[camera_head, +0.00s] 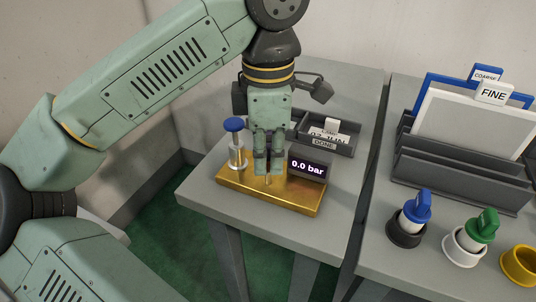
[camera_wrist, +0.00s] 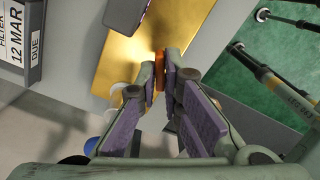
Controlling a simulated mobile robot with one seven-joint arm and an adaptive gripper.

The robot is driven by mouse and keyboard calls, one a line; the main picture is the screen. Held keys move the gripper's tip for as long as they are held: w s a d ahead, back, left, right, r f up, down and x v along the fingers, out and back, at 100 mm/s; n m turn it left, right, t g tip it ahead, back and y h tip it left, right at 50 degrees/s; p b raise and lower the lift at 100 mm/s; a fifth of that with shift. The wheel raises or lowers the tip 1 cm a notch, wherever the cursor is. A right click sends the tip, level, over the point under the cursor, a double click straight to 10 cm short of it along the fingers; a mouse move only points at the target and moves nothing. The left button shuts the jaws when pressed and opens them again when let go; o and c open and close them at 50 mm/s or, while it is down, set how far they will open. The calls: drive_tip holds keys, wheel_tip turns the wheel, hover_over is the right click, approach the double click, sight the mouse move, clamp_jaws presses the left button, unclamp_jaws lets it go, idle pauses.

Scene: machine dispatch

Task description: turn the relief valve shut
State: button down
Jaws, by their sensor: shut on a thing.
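My gripper (camera_head: 267,172) points straight down over a brass block (camera_head: 300,202) on the left grey table. In the wrist view its fingers (camera_wrist: 160,82) are closed on a small orange piece (camera_wrist: 160,60) standing at the brass block, which I take to be the relief valve's handle. In the head view the fingers hide that handle, and its turn angle cannot be told. A dark display (camera_head: 308,167) on the block reads 0.0 bar. A blue-topped clear cylinder (camera_head: 236,145) stands at the block's left end.
A grey tray (camera_head: 345,148) with a DONE label lies behind the block. On the right table stand a dark rack (camera_head: 455,180) with FINE and COARSE panels, a blue-topped piece (camera_head: 417,208), a green-topped piece (camera_head: 482,226) and a yellow ring (camera_head: 520,265).

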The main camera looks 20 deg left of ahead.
sight(269, 162)
drive_tip(key=m, duration=0.5)
drive_tip(key=shift+m, duration=0.3)
idle(0.4)
drive_tip(key=c, duration=1.7)
unclamp_jaws()
drive_tip(key=shift+r, duration=0.1)
wheel_tip(269, 162, up, 7)
drive_tip(key=shift+f, duration=0.1)
drive_tip(key=shift+r, duration=0.3)
drive_tip(key=shift+d, duration=0.1)
